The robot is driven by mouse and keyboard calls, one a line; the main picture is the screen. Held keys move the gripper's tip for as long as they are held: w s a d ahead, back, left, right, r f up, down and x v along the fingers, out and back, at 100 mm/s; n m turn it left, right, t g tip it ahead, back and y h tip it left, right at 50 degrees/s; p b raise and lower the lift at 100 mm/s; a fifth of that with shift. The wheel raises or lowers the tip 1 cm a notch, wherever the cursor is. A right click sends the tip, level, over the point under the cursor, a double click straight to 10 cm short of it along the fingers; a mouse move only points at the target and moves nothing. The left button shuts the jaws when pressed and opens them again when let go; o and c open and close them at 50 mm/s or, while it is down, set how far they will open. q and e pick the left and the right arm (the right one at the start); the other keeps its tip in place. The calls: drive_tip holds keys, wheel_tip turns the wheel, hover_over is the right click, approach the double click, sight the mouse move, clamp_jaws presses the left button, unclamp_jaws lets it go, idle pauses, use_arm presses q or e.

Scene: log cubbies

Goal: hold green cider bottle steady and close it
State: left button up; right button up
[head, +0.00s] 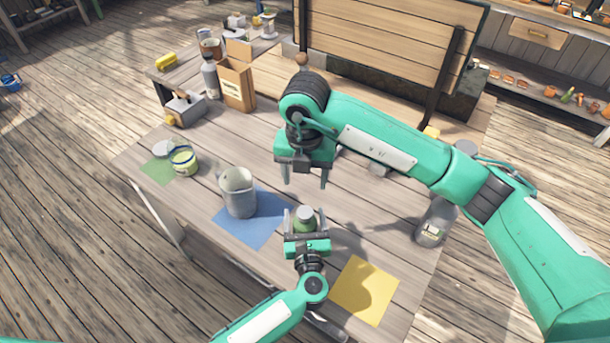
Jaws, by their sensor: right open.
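The green cider bottle (304,227) stands near the front of the table, and a grey round top (305,212) shows on it. I cannot tell whether this top is a seated cap. My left gripper (305,222) is at the bottle from the front, with one finger on each side of it, and appears shut on it. The bottle's lower part is hidden behind this gripper. My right gripper (304,184) is open and empty, pointing down, above and slightly behind the bottle. Its fingers are apart from the bottle.
A yellow mat (364,290) lies front right, and a grey bottle (433,222) stands at the right. A tin (183,161), green mat (158,172) and cardboard box (237,87) are on the left.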

use_arm(q)
drive_tip(key=shift+o, duration=0.6)
drive_tip(key=shift+s, duration=0.2)
drive_tip(key=s+b, duration=0.1)
drive_tip(key=s, duration=0.3)
drive_tip(key=s+b, duration=0.2)
drive_tip(key=s, duration=0.2)
drive_tip(key=s+d+b, duration=0.1)
drive_tip(key=s, duration=0.3)
drive_tip(key=shift+s+f, duration=0.1)
drive_tip(key=shift+f, duration=0.05)
use_arm(e)
wheel_tip(320, 180, down, 4)
drive_tip(key=shift+f, duration=0.2)
use_arm(q)
drive_tip(key=shift+s+b, duration=0.3)
drive_tip(key=shift+s, duration=0.3)
use_arm(e)
drive_tip(key=shift+f, duration=0.1)
use_arm(q)
drive_tip(key=shift+s, duration=0.1)
use_arm(e)
drive_tip(key=shift+s+f, duration=0.1)
